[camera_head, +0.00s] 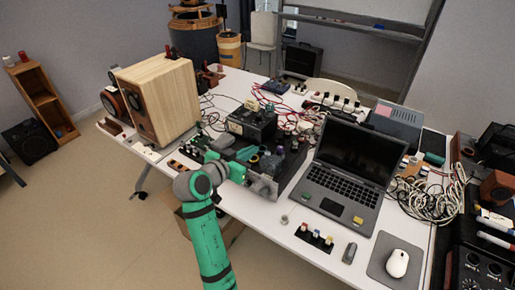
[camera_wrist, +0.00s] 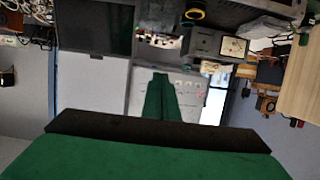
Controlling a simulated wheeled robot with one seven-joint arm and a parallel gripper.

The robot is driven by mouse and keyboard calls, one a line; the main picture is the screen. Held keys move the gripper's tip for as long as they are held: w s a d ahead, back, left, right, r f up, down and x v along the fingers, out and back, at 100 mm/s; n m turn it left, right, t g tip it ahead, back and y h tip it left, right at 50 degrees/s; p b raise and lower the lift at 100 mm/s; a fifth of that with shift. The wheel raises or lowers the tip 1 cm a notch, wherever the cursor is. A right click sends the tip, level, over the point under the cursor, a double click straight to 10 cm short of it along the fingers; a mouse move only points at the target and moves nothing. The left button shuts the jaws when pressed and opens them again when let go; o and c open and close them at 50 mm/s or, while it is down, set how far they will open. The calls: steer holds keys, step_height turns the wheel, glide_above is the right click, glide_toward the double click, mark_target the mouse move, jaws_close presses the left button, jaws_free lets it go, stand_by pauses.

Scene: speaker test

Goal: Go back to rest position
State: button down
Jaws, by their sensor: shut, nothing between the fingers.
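My green arm reaches up from the bottom of the head view over the near edge of the white table (camera_head: 258,222). My gripper shows in the wrist view (camera_wrist: 160,82), its green fingers together with nothing between them. In the head view its fingertips are hard to tell apart from the clutter beyond the wrist. A wooden speaker (camera_head: 160,100) stands on the left part of the table, apart from my arm. Part of a pale wooden box also shows at the right of the wrist view.
An open laptop (camera_head: 345,190), a mouse (camera_head: 397,263) on a grey pad and tangled cables (camera_head: 432,190) fill the table's right side. Electronic devices crowd the middle near my wrist. A wooden shelf (camera_head: 38,98) stands at far left.

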steer(key=s+d+f+n+t+y, duration=0.1)
steer(key=s+f+n+y, duration=0.2)
steer(key=s+f, duration=0.85)
steer(key=s+d+f+n+y, duration=0.2)
steer(key=s+f+n+y, duration=0.1)
steer(key=s+f, duration=0.85)
steer(key=s+d+f+n+y, duration=0.1)
steer(key=s+f, duration=0.1)
steer(key=s, duration=1.2)
steer(key=s+d+r, duration=0.1)
steer(key=s+r, duration=0.2)
steer(key=s, duration=0.4)
steer(key=s+d+r+m+t, duration=0.1)
steer(key=s+r, duration=0.3)
steer(key=s, duration=0.2)
steer(key=shift+s+d+r+t, duration=0.25)
steer(key=shift+s+d+t, duration=0.05)
steer(key=shift+s+d, duration=0.05)
steer(key=shift+s, duration=0.1)
